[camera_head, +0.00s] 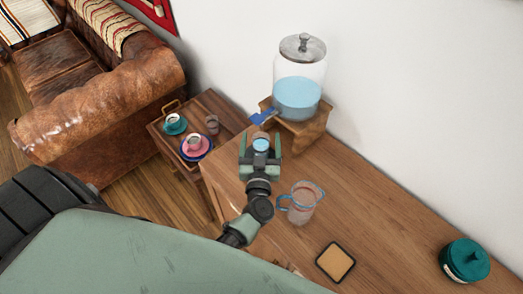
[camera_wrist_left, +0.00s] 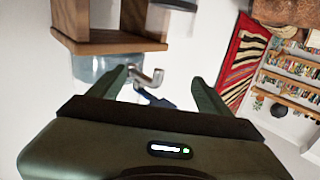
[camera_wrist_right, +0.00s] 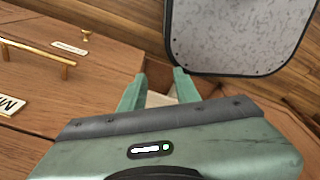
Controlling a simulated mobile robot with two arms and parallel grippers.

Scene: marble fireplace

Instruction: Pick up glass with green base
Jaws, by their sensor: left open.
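My left gripper (camera_head: 260,142) is open over the wooden table by the dispenser's stand; its two green fingers stand apart. A small round pale-blue shape (camera_head: 261,145) shows between the fingers in the head view; I cannot tell whether it is a glass. No green base can be made out on any glass. In the left wrist view a pale, clear vessel (camera_wrist_left: 172,20) is cut off at the top. My right gripper (camera_wrist_right: 160,78) shows only in its wrist view, fingers apart.
A glass dispenser of blue liquid (camera_head: 298,90) stands on a wooden stand (camera_head: 310,137). A clear pitcher with a blue handle (camera_head: 303,203) is close to the left arm. A dark-rimmed coaster (camera_head: 335,262) and teal pot (camera_head: 465,261) lie right. Teacups and saucers (camera_head: 195,147) stand left.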

